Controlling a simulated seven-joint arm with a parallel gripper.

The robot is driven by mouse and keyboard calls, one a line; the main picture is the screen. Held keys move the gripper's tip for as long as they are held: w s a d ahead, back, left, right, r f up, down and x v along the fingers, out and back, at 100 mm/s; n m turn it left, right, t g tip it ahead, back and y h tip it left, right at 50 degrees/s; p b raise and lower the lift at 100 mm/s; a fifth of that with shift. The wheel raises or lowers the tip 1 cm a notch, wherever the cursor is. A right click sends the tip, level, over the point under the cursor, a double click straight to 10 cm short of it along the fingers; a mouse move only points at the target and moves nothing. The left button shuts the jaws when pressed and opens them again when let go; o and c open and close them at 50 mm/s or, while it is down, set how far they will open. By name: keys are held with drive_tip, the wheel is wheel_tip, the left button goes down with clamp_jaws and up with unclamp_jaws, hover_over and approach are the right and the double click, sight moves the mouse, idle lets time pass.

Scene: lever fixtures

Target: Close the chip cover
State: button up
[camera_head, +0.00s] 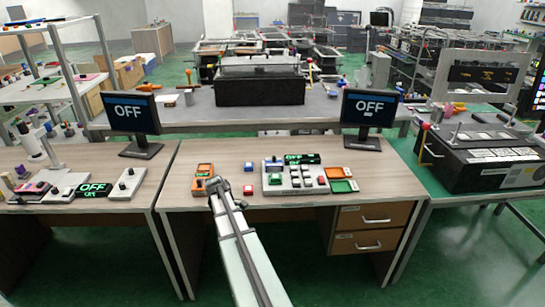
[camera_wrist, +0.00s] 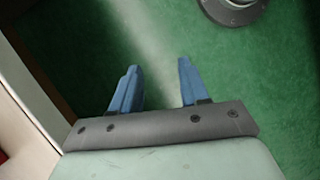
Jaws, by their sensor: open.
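A grey board (camera_head: 295,178) stands on the middle wooden desk, with several dark blocks or levers, a green block (camera_head: 275,180) and a dark display with green text "OFF" (camera_head: 302,159). A chip cover cannot be made out for certain at this size, nor whether one is open. My arm reaches up from the bottom of the head view, ending near the desk's front edge, left of the board and apart from it. In the wrist view, my gripper (camera_wrist: 158,86) has two blue fingers spread apart, with only green floor between them.
An orange handheld device (camera_head: 203,178) stands left of the board. Orange and green trays (camera_head: 341,180) lie on the right. Two monitors (camera_head: 128,114) and (camera_head: 369,108) read "OFF". Drawers (camera_head: 371,218) are under the desk's right side.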

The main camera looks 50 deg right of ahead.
drive_tip(key=shift+n+t+h, duration=0.5)
drive_tip(key=shift+n, duration=0.4)
drive_tip(key=w+d+r, duration=0.2)
drive_tip(key=d+r, duration=0.3)
drive_tip(key=w+d+r, duration=0.3)
drive_tip(key=d+r, duration=0.2)
drive_tip(key=d, duration=0.1)
drive_tip(key=w+d+r, duration=0.3)
drive_tip(key=d+r, duration=0.2)
drive_tip(key=shift+w+d+r, duration=0.2)
drive_tip(key=shift+w+r, duration=0.05)
drive_tip(key=shift+r, duration=0.1)
drive_tip(key=n+t+h, duration=0.1)
drive_tip(key=n, duration=0.1)
approach(273, 156)
drive_tip(key=v, duration=0.4)
drive_tip(key=x, duration=1.3)
drive_tip(key=shift+d+f, duration=0.1)
drive_tip(key=shift+d, duration=0.05)
drive_tip(key=shift+c, duration=0.3)
clamp_jaws()
